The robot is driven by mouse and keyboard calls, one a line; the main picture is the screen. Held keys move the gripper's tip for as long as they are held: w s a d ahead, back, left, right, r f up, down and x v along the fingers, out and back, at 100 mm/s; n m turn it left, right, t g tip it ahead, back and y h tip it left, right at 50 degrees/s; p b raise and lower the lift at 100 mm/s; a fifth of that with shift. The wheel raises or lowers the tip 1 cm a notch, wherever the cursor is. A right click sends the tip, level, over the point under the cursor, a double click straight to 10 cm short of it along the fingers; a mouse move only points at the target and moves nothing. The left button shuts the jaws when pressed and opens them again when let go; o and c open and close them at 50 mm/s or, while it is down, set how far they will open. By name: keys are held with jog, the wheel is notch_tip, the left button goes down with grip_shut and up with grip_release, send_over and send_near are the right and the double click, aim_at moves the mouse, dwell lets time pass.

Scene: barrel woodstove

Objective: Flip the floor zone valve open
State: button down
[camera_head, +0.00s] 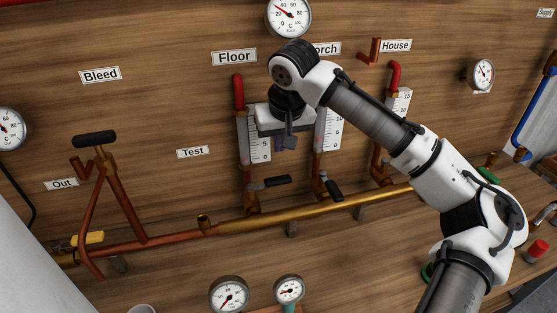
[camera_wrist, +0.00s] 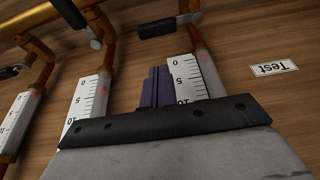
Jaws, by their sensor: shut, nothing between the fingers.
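The floor zone valve has a black lever (camera_head: 276,181), at the foot of the pipe under the "Floor" label (camera_head: 234,57). The lever sticks out to the right, roughly level, across its upright pipe. In the wrist view, which is turned upside down, this lever (camera_wrist: 157,29) is at the top middle. My gripper (camera_head: 287,143) is shut and empty. It hangs in front of the board between the Floor and Porch pipes, above the lever and apart from it. In the wrist view its fingers (camera_wrist: 156,86) show beside the floor flow scale (camera_wrist: 185,78).
The porch lever (camera_head: 333,190) slants close by on the right. A brass manifold pipe (camera_head: 320,207) runs below the valves. The bleed valve's black handle (camera_head: 94,139) is far left. My arm hides part of the "Porch" label (camera_head: 328,48). Board around the "Test" label (camera_head: 192,153) is clear.

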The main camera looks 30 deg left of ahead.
aim_at(269, 183)
jog(key=shift+d, duration=0.2)
jog(key=shift+f, duration=0.1)
jog(key=p+x, duration=0.2)
jog(key=x, duration=0.8)
jog(key=shift+s, duration=0.1)
